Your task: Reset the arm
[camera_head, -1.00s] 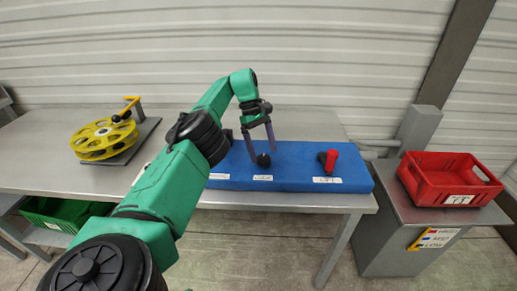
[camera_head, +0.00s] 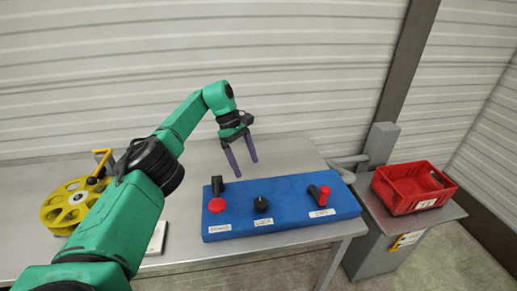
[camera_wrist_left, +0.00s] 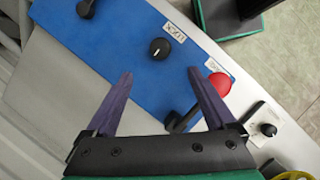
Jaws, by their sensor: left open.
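My left gripper (camera_head: 246,168) is open and empty, in the air above the rear edge of the blue panel (camera_head: 288,210). The round black knob (camera_head: 261,204) stands on the panel's middle, apart from the fingers. In the left wrist view my left gripper (camera_wrist_left: 161,73) has spread purple fingers, and the black knob (camera_wrist_left: 159,49) shows beyond the tips. A red button (camera_head: 216,205) and a black lever (camera_head: 217,185) sit at the panel's left; the red button also shows in the wrist view (camera_wrist_left: 219,84). A red-ended black handle (camera_head: 322,195) is at the panel's right. My right gripper is not in view.
The panel lies on a grey metal table (camera_head: 290,155). A yellow reel (camera_head: 66,207) stands at the left, partly behind my arm. A red crate (camera_head: 385,190) rests on a grey stand at the right. The table behind the panel is clear.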

